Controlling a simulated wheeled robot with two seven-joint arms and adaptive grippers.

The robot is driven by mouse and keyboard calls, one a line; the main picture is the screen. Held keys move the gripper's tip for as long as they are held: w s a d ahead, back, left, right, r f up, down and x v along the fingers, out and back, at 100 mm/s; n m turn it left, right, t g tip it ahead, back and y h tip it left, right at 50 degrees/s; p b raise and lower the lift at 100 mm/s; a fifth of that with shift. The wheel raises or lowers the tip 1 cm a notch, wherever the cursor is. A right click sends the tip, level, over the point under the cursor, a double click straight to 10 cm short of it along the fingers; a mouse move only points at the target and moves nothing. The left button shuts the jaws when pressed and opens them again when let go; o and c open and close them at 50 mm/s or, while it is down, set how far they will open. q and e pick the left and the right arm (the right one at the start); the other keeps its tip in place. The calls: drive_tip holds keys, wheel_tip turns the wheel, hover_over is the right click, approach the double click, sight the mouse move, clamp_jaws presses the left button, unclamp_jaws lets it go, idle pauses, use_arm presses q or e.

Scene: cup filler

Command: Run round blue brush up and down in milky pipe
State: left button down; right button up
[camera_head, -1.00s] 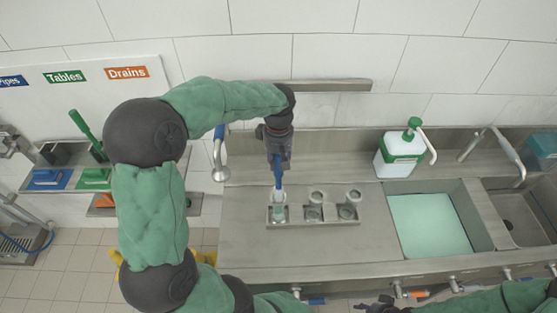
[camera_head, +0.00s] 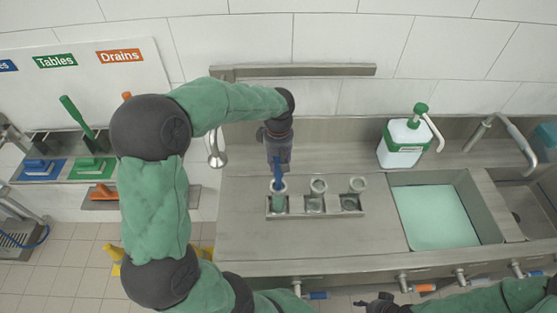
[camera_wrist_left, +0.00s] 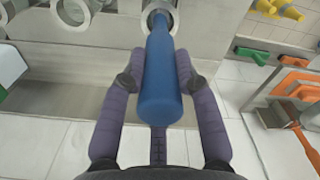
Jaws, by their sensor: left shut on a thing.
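The round blue brush (camera_wrist_left: 160,80) is held by its thick blue handle between the fingers of my left gripper (camera_wrist_left: 162,85). In the head view the brush (camera_head: 278,172) points down into the leftmost pipe (camera_head: 278,201) of a row of three on the metal counter. In the left wrist view its far end goes into the round mouth of that pipe (camera_wrist_left: 158,8); its bristles are hidden. My left gripper (camera_head: 277,160) is just above the pipe. My right gripper (camera_head: 378,303) is at the bottom edge, too small and dark to tell its state.
Two more pipes (camera_head: 318,187) (camera_head: 356,186) stand to the right in the rack. A soap dispenser (camera_head: 404,142) and a sink basin (camera_head: 436,216) with pale green liquid are further right. Cleaning tools hang at the left. The counter front (camera_head: 310,238) is clear.

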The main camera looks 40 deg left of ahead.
use_arm(q)
drive_tip(key=shift+f, duration=0.35)
drive_tip(key=shift+r, duration=0.15)
drive_tip(key=shift+r+p, duration=2.8)
drive_tip(key=shift+r, duration=1.4)
